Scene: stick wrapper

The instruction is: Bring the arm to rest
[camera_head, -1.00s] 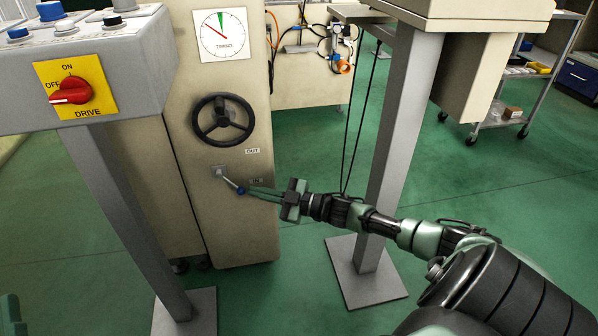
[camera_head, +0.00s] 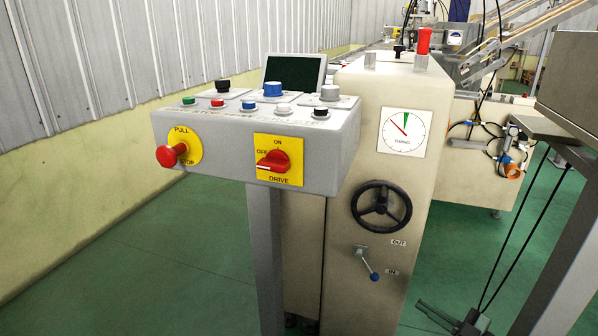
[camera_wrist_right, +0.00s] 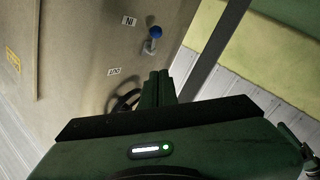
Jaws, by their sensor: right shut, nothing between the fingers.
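My right gripper (camera_head: 433,313) shows at the lower right of the head view, cut by the bottom edge. Its fingers are together in the right wrist view (camera_wrist_right: 157,87), with nothing between them. It is apart from the lever with the blue knob (camera_head: 370,266), which points down and right on the beige machine front near the IN label. The blue knob also shows beyond the fingertips in the right wrist view (camera_wrist_right: 155,33). My left gripper is not in view.
The grey control panel (camera_head: 225,150) stands on a post at left centre. A black handwheel (camera_head: 381,206) and a timing dial (camera_head: 404,131) are above the lever. A grey post (camera_head: 562,265) stands at the right. Green floor (camera_head: 150,270) is open at left.

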